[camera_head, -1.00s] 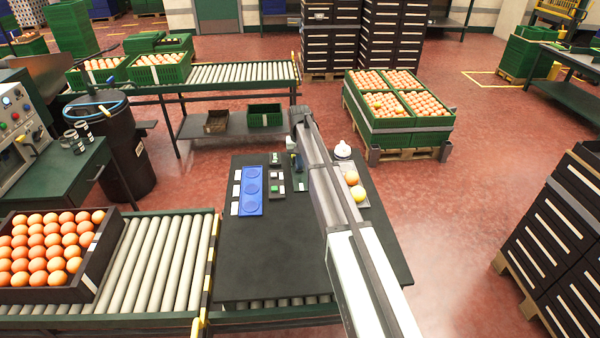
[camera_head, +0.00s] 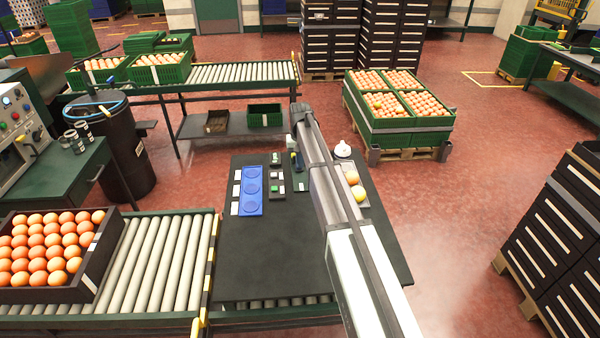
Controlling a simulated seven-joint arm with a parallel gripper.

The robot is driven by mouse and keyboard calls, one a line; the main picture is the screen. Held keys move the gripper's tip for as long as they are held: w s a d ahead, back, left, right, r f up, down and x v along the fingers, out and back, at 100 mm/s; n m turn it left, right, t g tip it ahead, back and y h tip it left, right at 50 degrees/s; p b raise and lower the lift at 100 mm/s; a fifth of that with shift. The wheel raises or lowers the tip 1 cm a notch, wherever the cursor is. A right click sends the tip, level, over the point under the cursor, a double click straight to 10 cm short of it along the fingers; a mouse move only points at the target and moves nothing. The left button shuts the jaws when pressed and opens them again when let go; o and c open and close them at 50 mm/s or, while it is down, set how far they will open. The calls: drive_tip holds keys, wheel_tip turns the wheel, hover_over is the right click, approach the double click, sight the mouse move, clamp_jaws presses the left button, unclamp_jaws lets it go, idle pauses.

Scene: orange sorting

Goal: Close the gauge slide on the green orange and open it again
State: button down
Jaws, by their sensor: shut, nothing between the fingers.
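My arm reaches from the lower right over the dark table (camera_head: 270,262). My gripper (camera_head: 293,152) is small at its far end, over the back of the table; it is shut and empty, with the fingertips hard to make out. A gauge-like fixture (camera_head: 298,184) stands below it, partly hidden by my arm; its slide position cannot be told. A yellow-green fruit (camera_head: 359,195) lies right of my arm, in front of an orange (camera_head: 352,178), on a pale tray (camera_head: 367,202). I cannot tell whether this is the green orange, or whether a fruit sits in the gauge.
A blue tray (camera_head: 261,206) with round recesses and small labelled blocks (camera_head: 275,188) lie left of the gauge. A white domed object (camera_head: 342,150) stands at the back right. The front of the table is clear. A crate of oranges (camera_head: 90,275) sits on the left roller conveyor.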

wheel_tip(320, 180, up, 6)
idle(0.8)
drive_tip(key=shift+r, duration=0.1)
